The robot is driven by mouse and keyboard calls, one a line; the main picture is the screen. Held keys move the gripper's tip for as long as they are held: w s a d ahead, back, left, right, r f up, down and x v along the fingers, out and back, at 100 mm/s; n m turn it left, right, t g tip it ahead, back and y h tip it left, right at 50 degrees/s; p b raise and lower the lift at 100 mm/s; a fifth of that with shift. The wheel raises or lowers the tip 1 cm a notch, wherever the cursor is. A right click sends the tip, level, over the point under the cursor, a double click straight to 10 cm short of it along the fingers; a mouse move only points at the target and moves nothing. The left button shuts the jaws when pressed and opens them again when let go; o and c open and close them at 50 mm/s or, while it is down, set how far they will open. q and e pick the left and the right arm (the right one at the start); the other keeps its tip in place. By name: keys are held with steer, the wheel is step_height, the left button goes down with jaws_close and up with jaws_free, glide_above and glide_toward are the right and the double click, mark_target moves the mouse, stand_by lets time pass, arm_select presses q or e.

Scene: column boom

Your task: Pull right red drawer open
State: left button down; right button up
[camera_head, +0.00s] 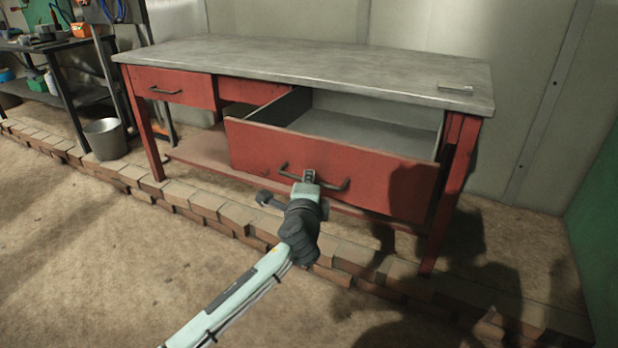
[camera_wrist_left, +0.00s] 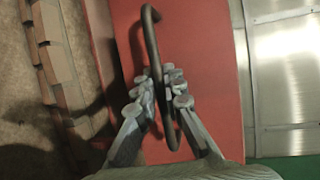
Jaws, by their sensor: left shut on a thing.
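The right red drawer (camera_head: 375,172) of the workbench is pulled well out, and its grey empty inside shows. Its dark bar handle (camera_head: 335,186) is on the front panel. My left gripper (camera_head: 309,177) is at the handle, shut around the bar. In the left wrist view the fingers (camera_wrist_left: 163,85) close on both sides of the handle (camera_wrist_left: 150,35), in front of the red drawer front (camera_wrist_left: 212,60). My right gripper is in neither view.
The red workbench has a grey top (camera_head: 300,65) with a small flat item (camera_head: 456,88) at its right end. A left drawer (camera_head: 175,88) is shut. A metal bucket (camera_head: 106,138) stands at left.

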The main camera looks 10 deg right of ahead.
arm_select(q)
steer(key=shift+s+a, duration=0.1)
steer(key=shift+a, duration=0.05)
steer(key=c, duration=1.6)
jaws_free()
steer(key=v, duration=1.2)
